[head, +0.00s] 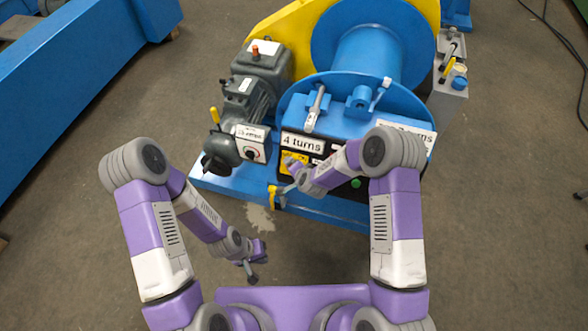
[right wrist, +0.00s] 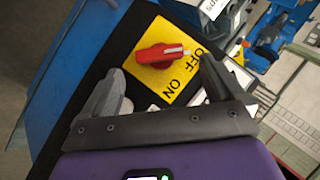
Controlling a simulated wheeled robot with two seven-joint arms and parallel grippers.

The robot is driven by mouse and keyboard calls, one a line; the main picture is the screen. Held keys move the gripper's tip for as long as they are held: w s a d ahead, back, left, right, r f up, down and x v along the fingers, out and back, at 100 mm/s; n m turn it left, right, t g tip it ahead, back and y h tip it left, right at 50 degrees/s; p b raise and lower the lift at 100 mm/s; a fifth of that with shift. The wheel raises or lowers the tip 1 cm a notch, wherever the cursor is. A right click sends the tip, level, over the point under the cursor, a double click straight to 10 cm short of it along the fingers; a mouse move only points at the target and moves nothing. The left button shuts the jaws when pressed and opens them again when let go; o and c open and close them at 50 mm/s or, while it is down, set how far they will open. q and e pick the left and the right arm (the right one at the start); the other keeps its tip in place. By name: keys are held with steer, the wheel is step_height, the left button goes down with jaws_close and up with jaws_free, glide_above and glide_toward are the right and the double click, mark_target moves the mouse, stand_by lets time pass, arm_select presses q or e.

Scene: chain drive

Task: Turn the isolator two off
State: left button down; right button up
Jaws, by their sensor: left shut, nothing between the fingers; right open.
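A red rotary switch (right wrist: 160,54) with a white pointer mark sits on a yellow plate (right wrist: 160,88) lettered OFF and ON. Its handle lies roughly crosswise in the right wrist view, with the white end beside the OFF lettering. No isolator number is legible. My right gripper (right wrist: 163,76) is open, its fingers on either side of the switch in that view; I cannot tell whether they touch it. In the head view the yellow plate (head: 293,162) shows under the "4 turns" sign, with my right gripper (head: 287,176) at it. My left gripper (head: 255,264) is shut and empty, low and away from the machine.
A blue winch drum (head: 368,50) stands behind the dark control panel. A yellow-handled valve (head: 275,195) is at the base's front edge.

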steer(key=shift+v, duration=1.5)
steer(key=s+d+f+n+g, duration=0.2)
steer(key=s, duration=0.6)
steer(key=s+d+f+n+g+y, duration=0.1)
steer(key=s+d+f+n+g, duration=0.1)
steer(key=s, duration=0.7)
steer(key=s+d+f+n+g, duration=0.2)
steer(key=s+d+f+g, duration=0.1)
steer(key=s, duration=0.6)
steer(key=shift+n+g+y, duration=0.3)
steer(key=shift+n, duration=0.1)
